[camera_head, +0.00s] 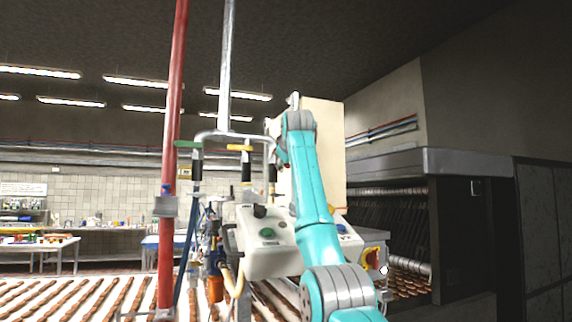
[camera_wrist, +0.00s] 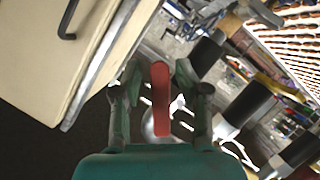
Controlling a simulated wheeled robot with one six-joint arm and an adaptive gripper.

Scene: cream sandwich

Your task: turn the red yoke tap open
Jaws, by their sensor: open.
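The red tap handle (camera_wrist: 160,98) shows in the wrist view as a narrow upright bar at the centre. My gripper (camera_wrist: 158,76) is open, with one finger on each side of the bar; I cannot tell whether either finger touches it. In the head view my gripper (camera_head: 281,152) is at the tap row, small and partly hidden by my teal arm. The red handle cannot be made out there.
A green-handled tap (camera_head: 188,144) and a yellow-handled tap (camera_head: 240,148) stand left of my gripper. A cream cabinet (camera_head: 328,150) is close behind my arm. A red vertical pipe (camera_head: 172,130) stands left. A control box (camera_head: 266,240) sits below.

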